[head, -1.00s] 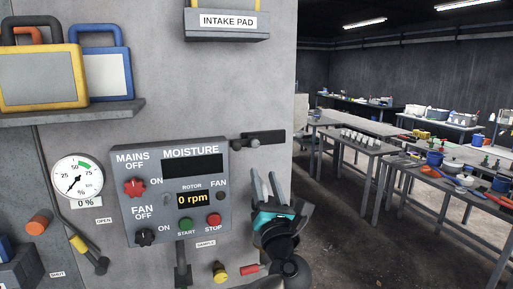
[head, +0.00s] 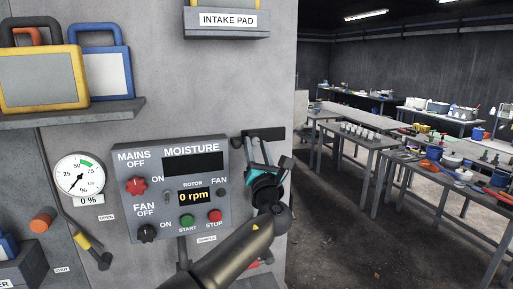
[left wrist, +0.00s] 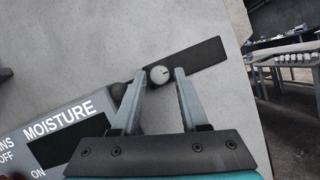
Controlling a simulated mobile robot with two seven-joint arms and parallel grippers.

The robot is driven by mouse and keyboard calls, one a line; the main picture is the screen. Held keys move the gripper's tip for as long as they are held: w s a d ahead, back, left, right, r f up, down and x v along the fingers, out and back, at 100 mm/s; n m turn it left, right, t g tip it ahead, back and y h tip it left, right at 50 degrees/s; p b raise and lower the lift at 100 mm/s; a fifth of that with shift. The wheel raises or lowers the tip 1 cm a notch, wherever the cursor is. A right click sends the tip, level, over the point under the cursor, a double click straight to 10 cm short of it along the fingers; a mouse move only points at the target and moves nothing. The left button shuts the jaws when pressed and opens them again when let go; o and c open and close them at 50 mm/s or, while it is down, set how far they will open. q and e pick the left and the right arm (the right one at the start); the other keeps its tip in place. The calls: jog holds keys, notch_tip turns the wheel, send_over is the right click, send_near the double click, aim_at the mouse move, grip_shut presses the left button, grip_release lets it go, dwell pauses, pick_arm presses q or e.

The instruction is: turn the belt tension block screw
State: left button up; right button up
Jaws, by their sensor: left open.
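A dark flat bar (head: 276,133), which looks like the belt tension block, is fixed to the grey wall right of the moisture panel. In the left wrist view the bar (left wrist: 200,62) runs at a slant, with a small round light-grey screw head (left wrist: 159,75) on it bearing a dark mark. My left gripper (head: 263,143) is open in front of the bar. In the left wrist view its fingertips (left wrist: 160,76) stand on either side of the screw head, with visible gaps. I cannot tell the remaining depth. In the head view the gripper hides the screw. My right gripper is out of view.
The moisture panel (head: 174,190) with knobs and buttons is close on the left. The intake pad shelf (head: 228,22) is above. A gauge (head: 79,180) and a shelf (head: 75,115) with framed cases are further left. Benches (head: 350,139) stand to the right behind open floor.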

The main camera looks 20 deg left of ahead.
pick_arm(q)
grip_shut()
dwell(0.3)
